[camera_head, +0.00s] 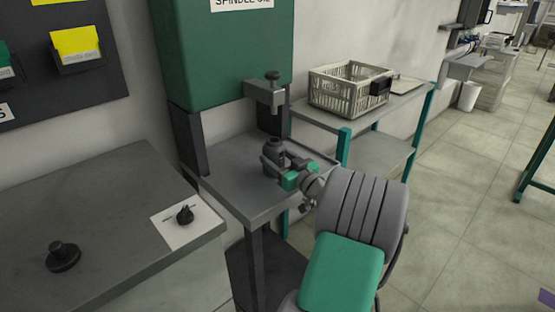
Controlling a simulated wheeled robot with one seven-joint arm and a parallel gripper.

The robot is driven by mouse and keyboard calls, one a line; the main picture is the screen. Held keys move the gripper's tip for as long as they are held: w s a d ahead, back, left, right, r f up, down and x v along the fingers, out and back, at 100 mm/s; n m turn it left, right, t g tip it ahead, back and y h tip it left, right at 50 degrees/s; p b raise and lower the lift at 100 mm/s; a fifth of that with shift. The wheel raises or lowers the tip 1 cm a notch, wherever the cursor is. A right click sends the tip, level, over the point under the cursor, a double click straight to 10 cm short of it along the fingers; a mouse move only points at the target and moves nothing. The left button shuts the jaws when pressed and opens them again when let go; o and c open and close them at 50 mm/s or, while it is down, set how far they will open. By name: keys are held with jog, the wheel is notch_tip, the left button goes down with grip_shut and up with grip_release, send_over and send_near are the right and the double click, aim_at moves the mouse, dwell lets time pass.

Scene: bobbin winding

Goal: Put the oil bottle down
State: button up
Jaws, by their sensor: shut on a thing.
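The oil bottle (274,148) is a small dark grey bottle with a narrower neck, upright over the small grey stand top (228,182). My gripper (273,162) reaches in from the right and is shut on the bottle's body. The bottle is below the spout (268,94) of the green spindle oil tank (226,50), with a gap between them. The bottle's base is partly hidden by my gripper. I cannot tell whether it touches the stand top.
A beige crate (345,90) stands on a green-legged shelf behind my arm. The stand top's front left is clear.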

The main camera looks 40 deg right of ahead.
jog(key=shift+f, duration=0.2)
jog(key=o, duration=1.7)
jog(key=shift+o, duration=0.2)
jog(key=shift+r, duration=0.25)
jog(key=s+a+b, duration=0.1)
jog(key=s, duration=1.1)
jog(key=shift+a, duration=0.15)
jog(key=shift+f, duration=0.1)
